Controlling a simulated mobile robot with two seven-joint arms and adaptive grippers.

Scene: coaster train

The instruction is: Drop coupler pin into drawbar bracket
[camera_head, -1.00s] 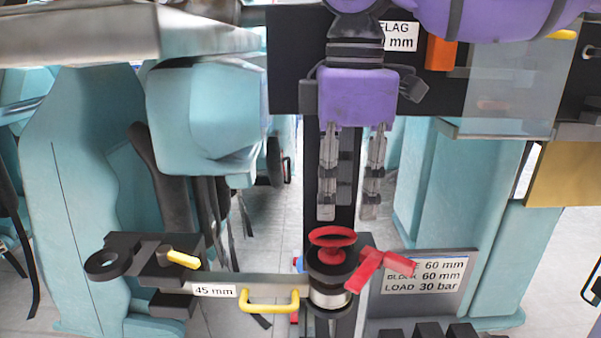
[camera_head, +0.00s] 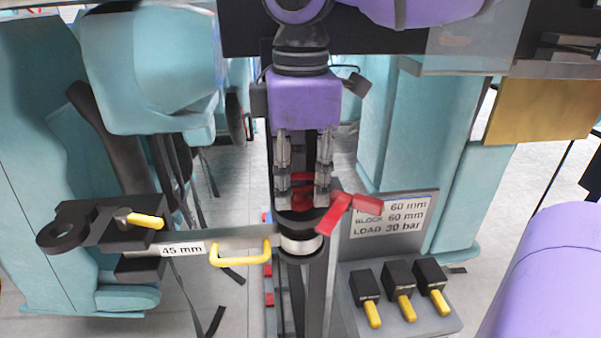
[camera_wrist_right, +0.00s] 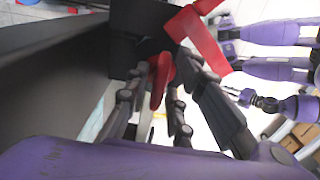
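My right gripper (camera_head: 303,196) points straight down in the head view. Its two fingers are apart, one on each side of a red ring handle (camera_head: 302,181) on top of an upright black post with a metal band (camera_head: 301,243). This handle may be the coupler pin's top; I cannot tell for sure. In the right wrist view, the red handle (camera_wrist_right: 160,80) shows between the dark fingers, with no clear grip on it. A black bracket with a round eye (camera_head: 64,236) is at left; it may be the drawbar bracket. My left gripper is not in view.
A red lever (camera_head: 336,213) stands close beside the right finger. A "45 mm" bar (camera_head: 205,243) with a yellow handle (camera_head: 241,256) runs left of the post. Several black blocks with yellow levers (camera_head: 400,285) and a "LOAD 30 bar" sign (camera_head: 397,220) are at right.

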